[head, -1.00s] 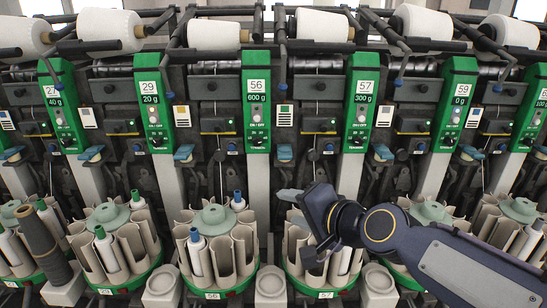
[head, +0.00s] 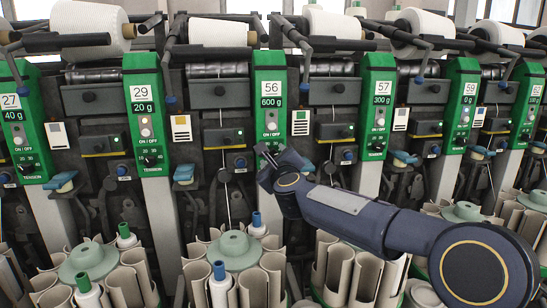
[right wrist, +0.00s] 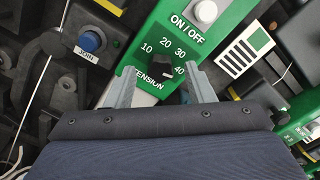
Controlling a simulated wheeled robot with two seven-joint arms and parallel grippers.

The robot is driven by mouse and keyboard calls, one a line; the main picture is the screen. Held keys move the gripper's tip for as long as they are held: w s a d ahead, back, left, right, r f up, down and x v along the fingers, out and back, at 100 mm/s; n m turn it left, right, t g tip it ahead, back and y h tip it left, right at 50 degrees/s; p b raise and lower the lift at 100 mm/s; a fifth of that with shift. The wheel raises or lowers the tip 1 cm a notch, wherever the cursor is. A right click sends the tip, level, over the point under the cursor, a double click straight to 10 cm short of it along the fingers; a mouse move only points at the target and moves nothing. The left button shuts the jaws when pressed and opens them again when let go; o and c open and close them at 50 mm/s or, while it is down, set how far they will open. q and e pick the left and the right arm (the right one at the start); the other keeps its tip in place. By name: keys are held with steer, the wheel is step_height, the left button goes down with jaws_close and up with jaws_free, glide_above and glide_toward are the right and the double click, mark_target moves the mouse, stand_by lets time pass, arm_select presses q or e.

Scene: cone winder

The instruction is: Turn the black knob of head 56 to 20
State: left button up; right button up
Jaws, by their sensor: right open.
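The green panel of head 56 (head: 270,122) stands in the middle of the head view, with 600 g on its label. My right gripper (head: 266,160) is at its lower end and hides its knob there. In the right wrist view the black knob (right wrist: 157,68) sits on the TENSION scale marked 10, 20, 30 and 40. My right gripper (right wrist: 160,88) is open, with one finger on each side of the knob and a gap showing to it. My left gripper is not in view.
Green panels of head 29 (head: 145,115) and head 57 (head: 377,105) flank it. A white ON/OFF button (right wrist: 205,11) sits above the scale, and a blue button (right wrist: 92,40) to the left. A bobbin carousel (head: 233,250) stands below.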

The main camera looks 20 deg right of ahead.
steer(key=shift+w+d, duration=0.15)
steer(key=shift+w, duration=0.25)
steer(key=c, duration=1)
